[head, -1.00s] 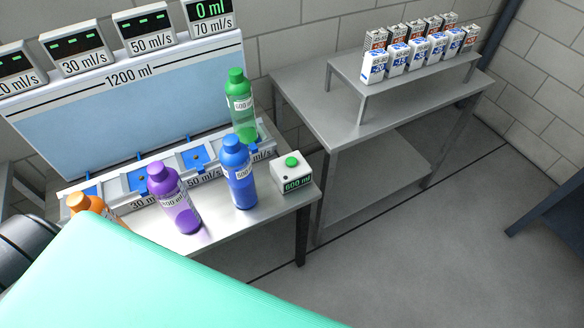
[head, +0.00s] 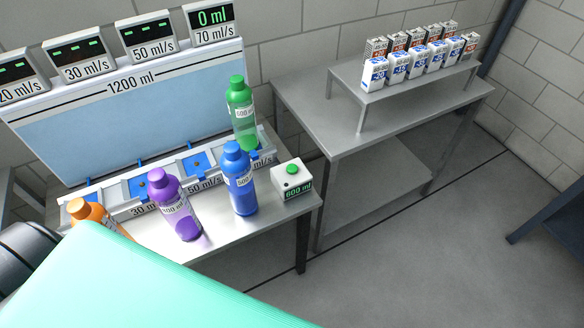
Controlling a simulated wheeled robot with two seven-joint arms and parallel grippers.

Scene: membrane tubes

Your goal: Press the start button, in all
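The start button is a round green button (head: 292,169) on top of a small white box (head: 291,182) in the head view. The box's front display reads 600 ml. It stands at the right end of the metal table, right of the blue bottle. Nothing touches the button. A large turquoise surface, which may be part of my own body, fills the lower left. Neither gripper shows in the head view.
A green bottle (head: 241,115), blue bottle (head: 239,180), purple bottle (head: 174,206) and orange bottle (head: 92,217) stand along the table (head: 215,240). Behind is a 1200 ml tank (head: 130,120) with flow displays. A second metal table (head: 310,115) holds several small cartons (head: 397,66).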

